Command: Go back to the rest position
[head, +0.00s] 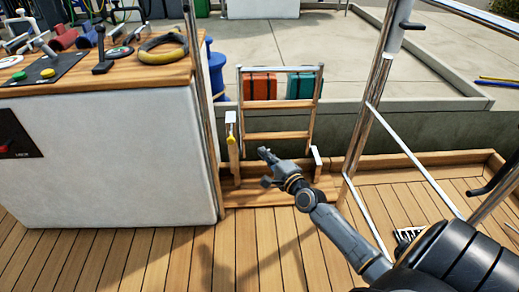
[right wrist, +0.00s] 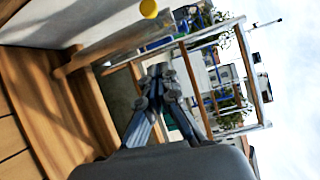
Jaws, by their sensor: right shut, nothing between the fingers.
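My right gripper (head: 266,168) is stretched out over the wooden deck, in front of the boarding ladder (head: 281,138) at the cockpit's side. In the right wrist view my right gripper (right wrist: 160,72) shows with its fingers together and nothing between them. The ladder (right wrist: 188,85) appears beyond the fingers there, turned on its side. My left gripper is in neither view.
A white cabinet (head: 110,160) with a wooden top stands at the left, carrying a black-and-yellow ring (head: 163,48) and several fittings. A metal rail post (head: 368,110) rises right of the ladder. An orange case (head: 259,87) and a teal case (head: 305,86) stand behind the ladder. Deck planks (head: 130,255) are clear in front.

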